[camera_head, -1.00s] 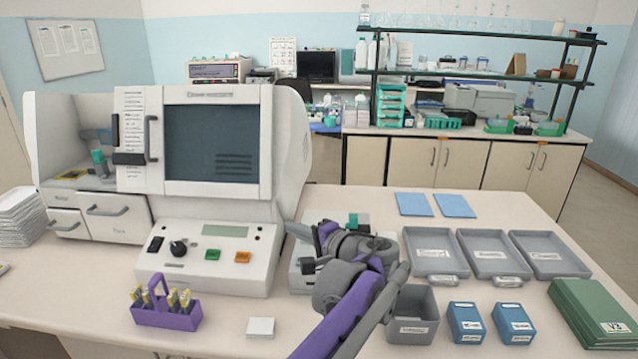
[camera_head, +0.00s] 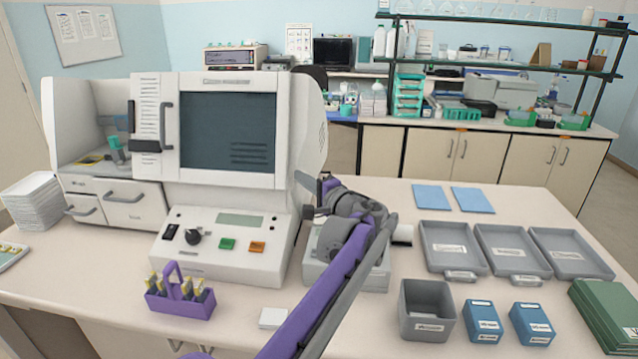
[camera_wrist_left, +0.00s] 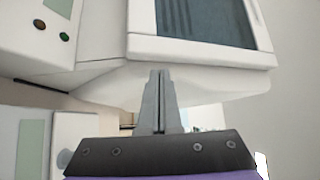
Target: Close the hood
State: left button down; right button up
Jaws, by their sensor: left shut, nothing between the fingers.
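The white staining machine (camera_head: 235,205) stands on the left of the table in the head view. Its hood (camera_head: 172,130) has a large dark window (camera_head: 228,130) and a grey handle on its left side. An open bay (camera_head: 90,135) shows left of the hood. My left gripper (camera_head: 304,182) is by the machine's lower right side, its tips small and partly unclear there. In the left wrist view its fingers (camera_wrist_left: 158,74) are together and empty, overlapping the hood's white edge (camera_wrist_left: 200,52); contact cannot be told. My right gripper is not in view.
A purple slide rack (camera_head: 180,303) and a small white block (camera_head: 272,318) are in front of the machine. A grey device (camera_head: 374,278) stands under my left arm. Grey trays (camera_head: 452,250), a grey bin (camera_head: 427,312) and blue boxes (camera_head: 483,323) fill the right side.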

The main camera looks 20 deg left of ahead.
aim_at(162, 166)
pick_arm(q)
jog(key=shift+s+a, duration=0.2)
jog(key=shift+a, duration=0.4)
jog(key=shift+a, duration=0.1)
jog(key=s+a+p, duration=0.1)
jog(key=s+a, duration=0.1)
jog(key=a, duration=0.9)
jog(key=s+a+p, duration=0.2)
jog(key=s+a, duration=0.1)
jog(key=a, duration=0.9)
jog(key=s+a+p, duration=0.2)
jog(key=s+a, duration=0.1)
jog(key=a, duration=0.9)
jog(key=shift+s, duration=0.15)
jog(key=shift+s+r+p, duration=0.1)
jog(key=shift+p, duration=0.2)
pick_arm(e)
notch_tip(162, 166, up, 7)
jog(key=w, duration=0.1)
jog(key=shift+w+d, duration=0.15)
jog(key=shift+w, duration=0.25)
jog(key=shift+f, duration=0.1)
